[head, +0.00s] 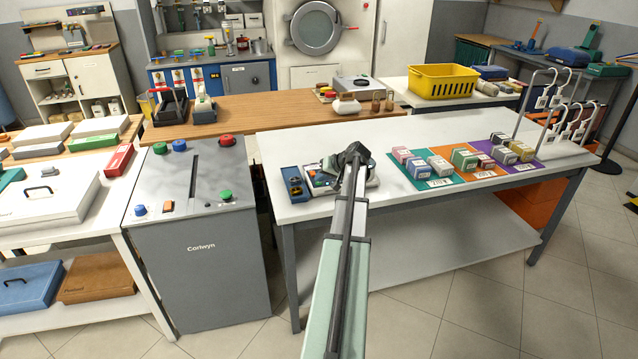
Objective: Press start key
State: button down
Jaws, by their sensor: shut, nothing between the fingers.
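On the white table, a small grey device (320,181) with coloured keys lies partly behind my arm. Its keys are too small to read, and I cannot tell which one is the start key. My gripper (333,164) is a dark shape at the arm's far end, over the back right part of this device. It is shut and empty. Its fingertips are small and partly hidden by the wrist, so I cannot tell whether they touch a key.
A blue box (294,184) stands just left of the device. A grey cabinet (200,260) with coloured knobs stands at the left. Coloured mats (422,184) with small packs and white racks lie to the right. The table's front middle is clear.

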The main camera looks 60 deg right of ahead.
aim_at(321, 183)
jog(key=shift+r, duration=0.8)
jog(key=shift+r, duration=0.15)
jog(key=shift+r, duration=2.35)
jog(key=shift+w+a, duration=0.1)
